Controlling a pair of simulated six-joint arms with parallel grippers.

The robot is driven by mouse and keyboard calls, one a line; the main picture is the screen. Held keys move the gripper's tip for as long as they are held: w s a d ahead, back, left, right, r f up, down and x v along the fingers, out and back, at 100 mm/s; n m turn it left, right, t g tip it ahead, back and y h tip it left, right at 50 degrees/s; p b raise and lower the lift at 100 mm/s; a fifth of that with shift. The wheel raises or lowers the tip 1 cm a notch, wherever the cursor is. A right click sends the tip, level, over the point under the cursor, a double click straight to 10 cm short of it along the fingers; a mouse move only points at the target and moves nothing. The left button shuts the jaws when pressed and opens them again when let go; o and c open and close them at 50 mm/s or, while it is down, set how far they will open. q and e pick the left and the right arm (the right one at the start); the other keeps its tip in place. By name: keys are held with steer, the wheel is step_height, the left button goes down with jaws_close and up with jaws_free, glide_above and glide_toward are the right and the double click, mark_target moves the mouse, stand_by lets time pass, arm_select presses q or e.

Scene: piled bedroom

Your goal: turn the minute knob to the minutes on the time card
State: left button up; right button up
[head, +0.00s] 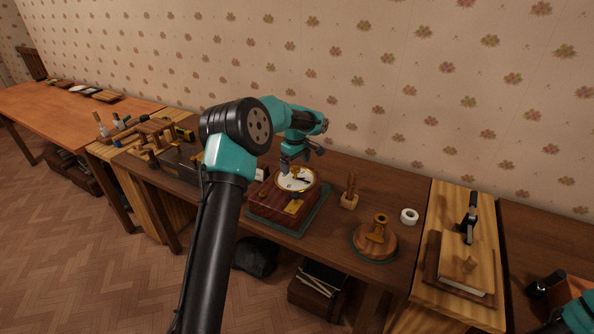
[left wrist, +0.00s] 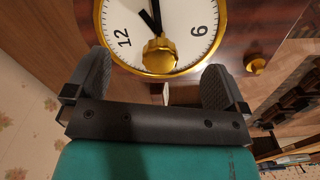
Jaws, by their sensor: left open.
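A dark wooden clock box (head: 270,205) stands on a green mat on the middle table. Its white gold-rimmed dial (head: 296,179) faces up. Another gold knob (left wrist: 257,65) sits on the wood outside the dial. My left gripper (head: 298,156) is over the dial; its open fingers (left wrist: 158,82) lie either side of the first knob, apart from it. A small white piece (head: 260,174) shows behind the box; no writing is readable.
A wooden holder (head: 349,199), a round wooden stand (head: 375,241) and a white tape roll (head: 409,216) stand right of the clock. Tools and a dark box (head: 180,163) crowd the left. Part of my right arm shows at the lower right corner.

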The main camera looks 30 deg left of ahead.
mark_target(295, 168)
arm_select(q)
steer(key=shift+r, duration=2.65)
